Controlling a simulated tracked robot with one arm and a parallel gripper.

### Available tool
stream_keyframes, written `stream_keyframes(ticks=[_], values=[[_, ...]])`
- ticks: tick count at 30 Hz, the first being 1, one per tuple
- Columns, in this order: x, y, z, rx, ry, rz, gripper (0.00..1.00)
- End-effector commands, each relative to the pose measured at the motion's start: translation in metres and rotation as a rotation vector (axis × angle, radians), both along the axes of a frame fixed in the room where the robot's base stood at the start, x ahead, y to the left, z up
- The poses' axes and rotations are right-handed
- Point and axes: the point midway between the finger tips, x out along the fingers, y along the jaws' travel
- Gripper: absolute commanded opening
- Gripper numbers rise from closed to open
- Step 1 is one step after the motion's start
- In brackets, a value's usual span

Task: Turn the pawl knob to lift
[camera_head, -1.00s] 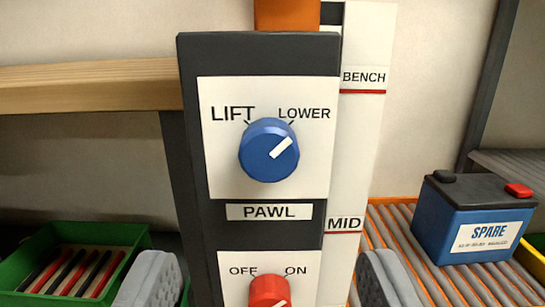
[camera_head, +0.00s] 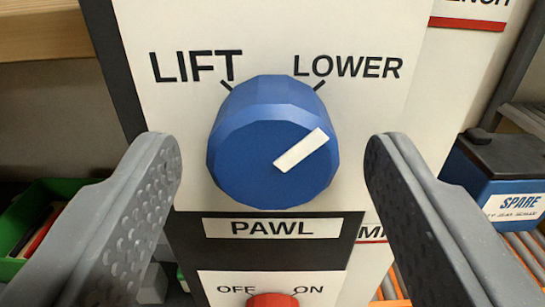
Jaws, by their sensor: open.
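The blue pawl knob (camera_head: 262,150) is on a white plate of the dark control panel (camera_head: 185,262), in the middle of the view. Its white pointer (camera_head: 301,150) points up and right, toward the LOWER mark (camera_head: 348,67). The LIFT mark (camera_head: 196,66) is at the knob's upper left. A PAWL label (camera_head: 272,227) is just below. My gripper (camera_head: 272,165) is open, with one grey finger on each side of the knob. A gap shows between each finger and the knob, so neither appears to touch it.
A red OFF/ON knob (camera_head: 273,300) sits below the pawl knob, partly cut off. A blue SPARE battery (camera_head: 508,170) stands on rollers at the right. A green bin (camera_head: 50,195) is at the lower left, and a wooden shelf edge (camera_head: 40,32) at the upper left.

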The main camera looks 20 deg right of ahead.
Motion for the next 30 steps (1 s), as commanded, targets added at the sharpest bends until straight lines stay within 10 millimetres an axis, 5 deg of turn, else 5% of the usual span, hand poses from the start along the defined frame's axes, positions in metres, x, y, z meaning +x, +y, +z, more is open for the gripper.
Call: stream_keyframes(ticks=[5,10,30], values=[[-0.0001,-0.0002,-0.0002,0.000,0.001,0.000,0.57],[-0.0001,-0.0002,-0.0003,0.000,0.001,0.000,0.13],[-0.0005,-0.0008,0.0040,-0.166,0.051,0.001,0.13]])
